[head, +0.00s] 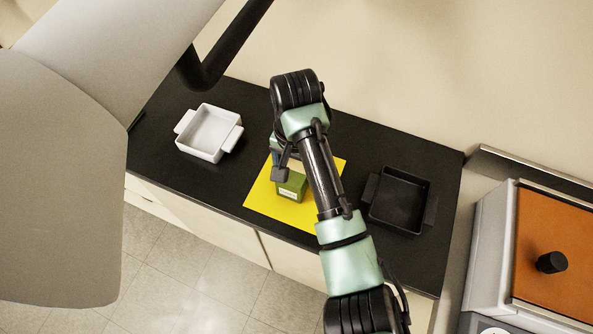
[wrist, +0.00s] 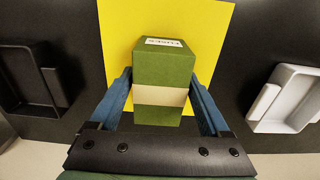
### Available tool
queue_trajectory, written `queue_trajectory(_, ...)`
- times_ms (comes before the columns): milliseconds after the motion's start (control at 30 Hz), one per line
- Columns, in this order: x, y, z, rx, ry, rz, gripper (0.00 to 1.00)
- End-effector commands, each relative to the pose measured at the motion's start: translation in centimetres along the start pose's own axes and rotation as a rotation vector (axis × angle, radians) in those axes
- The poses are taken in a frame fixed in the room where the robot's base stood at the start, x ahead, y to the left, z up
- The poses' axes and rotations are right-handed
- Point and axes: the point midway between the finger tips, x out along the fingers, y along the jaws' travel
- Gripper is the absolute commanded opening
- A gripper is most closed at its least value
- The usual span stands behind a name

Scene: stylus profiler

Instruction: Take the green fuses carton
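The green fuses carton (wrist: 165,70) has a pale band across it and a white label at one edge. In the head view the carton (head: 294,183) is over the yellow mat (head: 268,203), partly hidden by my arm. My gripper (wrist: 161,75) is at the carton, with one blue finger on either side of it. The fingertips look close against its sides. Narrow gaps show beside the carton nearer the palm. I cannot tell whether the fingers press on it, or whether its underside rests on the mat.
A white two-handled tray (head: 223,152) stands left on the black worktop (head: 165,178); a black tray (head: 425,190) stands right. In the wrist view their sides swap. A grey machine with an orange top (head: 555,235) stands beyond the worktop's right end.

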Motion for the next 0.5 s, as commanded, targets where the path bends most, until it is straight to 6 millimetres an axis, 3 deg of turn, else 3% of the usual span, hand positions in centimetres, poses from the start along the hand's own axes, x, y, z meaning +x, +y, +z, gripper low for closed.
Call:
queue_trajectory(67,-0.02,-0.01,0.0,0.0,0.0,0.0,0.64)
queue_trajectory(367,-0.03,-0.01,0.0,0.0,0.0,0.0,0.1)
queue_trajectory(500,-0.07,-0.01,-0.02,0.0,0.001,-0.001,0.07)
